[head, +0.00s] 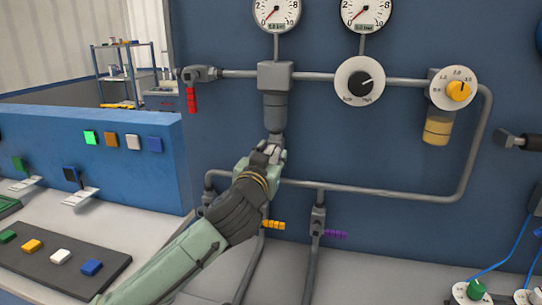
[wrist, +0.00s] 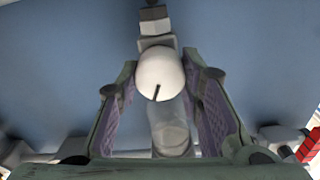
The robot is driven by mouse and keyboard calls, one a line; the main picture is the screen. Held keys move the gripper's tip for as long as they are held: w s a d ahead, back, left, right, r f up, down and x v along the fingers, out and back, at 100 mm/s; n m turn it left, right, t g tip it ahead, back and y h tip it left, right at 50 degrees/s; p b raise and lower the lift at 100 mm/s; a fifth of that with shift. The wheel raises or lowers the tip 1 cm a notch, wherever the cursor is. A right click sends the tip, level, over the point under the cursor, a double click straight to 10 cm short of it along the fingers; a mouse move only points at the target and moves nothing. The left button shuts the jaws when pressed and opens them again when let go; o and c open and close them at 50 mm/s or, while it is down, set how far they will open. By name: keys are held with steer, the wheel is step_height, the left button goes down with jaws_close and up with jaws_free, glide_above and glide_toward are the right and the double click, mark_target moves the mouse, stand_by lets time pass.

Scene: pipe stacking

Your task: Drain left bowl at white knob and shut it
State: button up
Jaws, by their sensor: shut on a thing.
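The left bowl (head: 275,112) is a smoky cylinder hanging under a grey block on the blue panel. It shows in the wrist view as a clear cylinder (wrist: 171,135) below the knob in the picture. The white knob (wrist: 160,73) is round with a short black mark pointing down in the picture. My gripper (head: 270,152) is at the lower end of the left bowl, with its fingers shut on the knob from both sides. The fingers mostly hide the knob in the head view. I see no clear liquid level in the left bowl.
The right bowl (head: 438,130) holds amber liquid under a dial with a yellow knob (head: 459,91). A red handle (head: 192,99) hangs left of the left bowl. Yellow (head: 273,225) and purple (head: 336,234) handles sit below my gripper. Grey pipes run close around it.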

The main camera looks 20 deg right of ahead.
steer(key=shift+m+b, duration=0.3)
steer(key=shift+m, duration=0.1)
steer(key=shift+d+f+m+b, duration=0.15)
steer(key=shift+m+b, duration=0.5)
steer(key=shift+m, duration=0.35)
steer(key=m+b, duration=0.2)
steer(key=m, duration=0.2)
steer(key=shift+m, duration=0.3)
steer(key=m+b, duration=0.2)
steer(key=m, duration=0.3)
steer(key=shift+s+m, duration=0.1)
steer(key=shift+m, duration=0.3)
steer(key=o, duration=1.2)
steer(key=shift+c, duration=0.2)
steer(key=v, duration=1.2)
